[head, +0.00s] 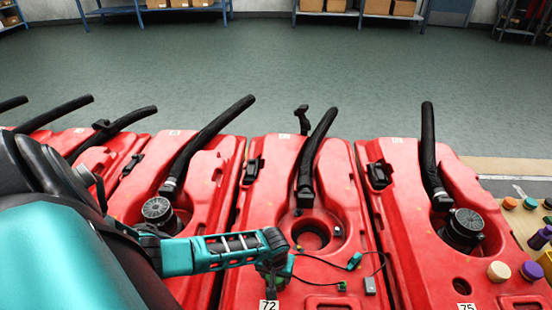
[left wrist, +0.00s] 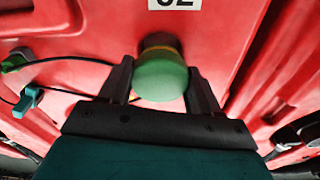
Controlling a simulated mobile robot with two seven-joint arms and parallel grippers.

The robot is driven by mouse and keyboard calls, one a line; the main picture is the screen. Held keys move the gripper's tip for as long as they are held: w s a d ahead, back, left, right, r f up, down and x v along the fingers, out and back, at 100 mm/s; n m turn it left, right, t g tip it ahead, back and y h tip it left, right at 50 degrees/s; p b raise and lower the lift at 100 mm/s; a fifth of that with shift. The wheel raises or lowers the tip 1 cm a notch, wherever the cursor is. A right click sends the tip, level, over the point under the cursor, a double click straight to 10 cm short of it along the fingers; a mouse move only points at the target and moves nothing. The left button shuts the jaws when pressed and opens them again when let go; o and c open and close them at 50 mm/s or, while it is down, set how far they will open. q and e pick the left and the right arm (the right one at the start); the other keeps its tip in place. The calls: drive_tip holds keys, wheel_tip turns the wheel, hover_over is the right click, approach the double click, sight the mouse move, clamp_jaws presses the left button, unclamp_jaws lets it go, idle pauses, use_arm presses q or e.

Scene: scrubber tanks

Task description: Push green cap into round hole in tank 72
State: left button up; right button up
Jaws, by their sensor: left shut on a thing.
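Tank 72 (head: 268,180) is the red tank in the middle of the head view, with its number label (head: 268,306) at the bottom edge. My left gripper (head: 277,276) is over the front of this tank, near the label. In the left wrist view, its two dark fingers are shut on the green cap (left wrist: 161,77). The cap's far end points at a dark round spot (left wrist: 158,39), which looks like the round hole, just below a partly cropped label. The cap hides much of that spot, and I cannot tell whether it touches or enters. My right gripper is not in view.
A large round opening (head: 312,236) lies behind my gripper on tank 72, below a black hose (head: 315,150). A thin cable (head: 331,262) with a teal connector (head: 354,261) lies to the right. Tank 75 (head: 398,200) stands at right; loose caps (head: 499,271) sit beyond it.

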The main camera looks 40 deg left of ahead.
use_arm(q)
drive_tip(key=shift+f, duration=0.35)
idle(0.3)
drive_tip(key=shift+f, duration=0.2)
drive_tip(key=shift+f, duration=0.15)
idle(0.4)
drive_tip(key=shift+f, duration=0.25)
drive_tip(key=shift+f, duration=0.2)
idle(0.4)
drive_tip(key=shift+f, duration=0.1)
idle(0.6)
